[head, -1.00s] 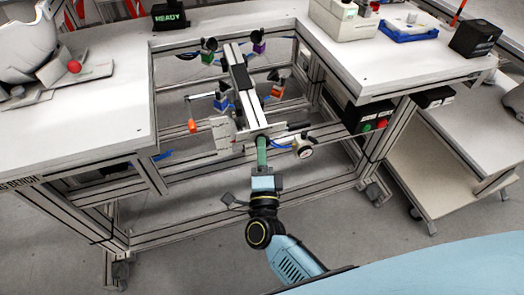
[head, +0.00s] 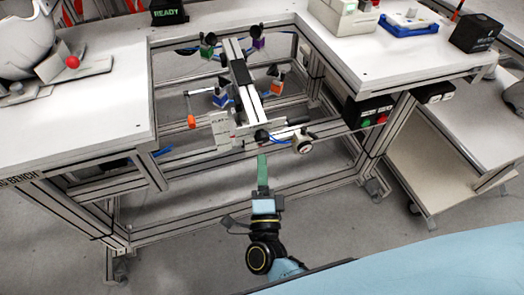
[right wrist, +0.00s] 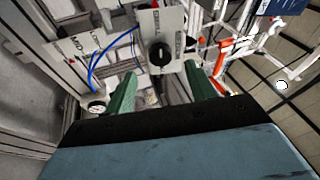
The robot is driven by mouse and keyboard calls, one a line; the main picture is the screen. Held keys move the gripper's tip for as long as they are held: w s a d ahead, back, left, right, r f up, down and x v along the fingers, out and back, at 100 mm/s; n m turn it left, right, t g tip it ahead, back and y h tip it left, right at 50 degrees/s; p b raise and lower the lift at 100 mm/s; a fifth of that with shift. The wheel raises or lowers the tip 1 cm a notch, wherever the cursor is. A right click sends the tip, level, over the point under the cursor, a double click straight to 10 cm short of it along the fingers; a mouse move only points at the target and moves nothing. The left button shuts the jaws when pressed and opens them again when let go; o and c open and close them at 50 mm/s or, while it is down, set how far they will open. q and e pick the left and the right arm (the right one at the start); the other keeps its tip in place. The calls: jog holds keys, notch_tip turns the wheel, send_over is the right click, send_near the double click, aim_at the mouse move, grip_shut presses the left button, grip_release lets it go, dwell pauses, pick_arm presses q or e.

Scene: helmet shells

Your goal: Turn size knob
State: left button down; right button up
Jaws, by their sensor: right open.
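A black knob (right wrist: 160,53) sits on a pale labelled plate in the right wrist view, above and between my fingertips. In the head view a dark round part (head: 262,136), which looks like this knob, is at the near end of the rail fixture (head: 252,103). My right gripper (head: 262,157) is just short of that end, apart from it. In the right wrist view its green fingers (right wrist: 162,85) are spread with nothing between them. The knob's exact pointing direction is hard to read. My left gripper is out of view.
A round gauge (head: 305,145) stands right of the knob. An orange handle (head: 191,121) is on the left. White bench tops (head: 75,120) flank the open frame. A box with red and green buttons (head: 370,117) hangs at the right.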

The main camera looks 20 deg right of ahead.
jog(key=v, duration=0.7)
jog(key=shift+s, duration=0.15)
